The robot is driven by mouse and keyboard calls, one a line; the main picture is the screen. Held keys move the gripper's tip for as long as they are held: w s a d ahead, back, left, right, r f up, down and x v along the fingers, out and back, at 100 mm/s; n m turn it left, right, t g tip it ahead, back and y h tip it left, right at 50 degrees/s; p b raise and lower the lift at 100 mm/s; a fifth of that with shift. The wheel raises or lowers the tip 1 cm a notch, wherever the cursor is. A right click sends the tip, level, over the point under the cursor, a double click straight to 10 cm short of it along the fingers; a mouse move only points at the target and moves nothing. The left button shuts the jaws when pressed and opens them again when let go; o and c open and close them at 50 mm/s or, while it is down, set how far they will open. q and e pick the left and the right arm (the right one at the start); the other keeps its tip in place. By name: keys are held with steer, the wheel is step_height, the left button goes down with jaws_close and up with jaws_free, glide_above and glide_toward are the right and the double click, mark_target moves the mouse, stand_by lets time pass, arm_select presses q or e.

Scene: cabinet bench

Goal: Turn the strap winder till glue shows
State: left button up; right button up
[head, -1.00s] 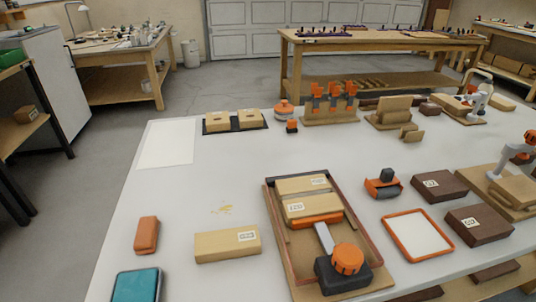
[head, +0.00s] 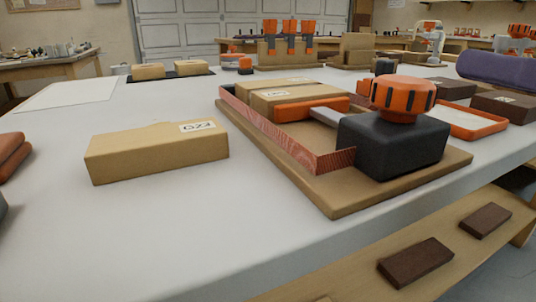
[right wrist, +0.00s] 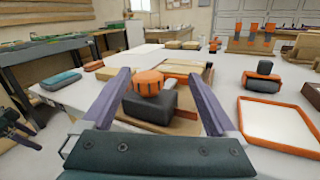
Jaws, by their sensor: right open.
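The strap winder is an orange ribbed knob (head: 398,97) on a black block (head: 392,147), at the near corner of a wooden clamping board (head: 338,198). A reddish strap (head: 280,130) runs along the board's left side to the block. Pale wooden blocks (head: 300,101) lie within it, with an orange bar and a grey metal piece towards the winder. I cannot make out glue at the joint. My right gripper (right wrist: 158,76) is open and empty, its purple fingers on either side of the winder knob (right wrist: 148,82) in the wrist picture. My left gripper is out of view.
A loose labelled wooden block (head: 157,153) lies left of the board. An orange-rimmed tray (head: 472,122) and dark brown blocks (head: 505,104) lie to the right. Clamps (head: 287,40) stand behind. The bench between the loose block and the front edge is clear.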

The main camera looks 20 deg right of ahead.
mark_target(373, 90)
arm_select(q)
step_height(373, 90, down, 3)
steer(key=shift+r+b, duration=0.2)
steer(key=shift+b, duration=0.45)
arm_select(e)
steer(key=w+a+f+n, duration=0.1)
steer(key=w+a, duration=0.1)
steer(key=w+a+n+g, duration=0.1)
steer(key=w+a, duration=0.1)
steer(key=w+a+f+y, duration=0.1)
steer(key=w+a, duration=0.1)
steer(key=w, duration=0.1)
steer(key=shift+a+f+n+g, duration=0.3)
steer(key=shift+a+n, duration=0.1)
steer(key=shift+c, duration=0.4)
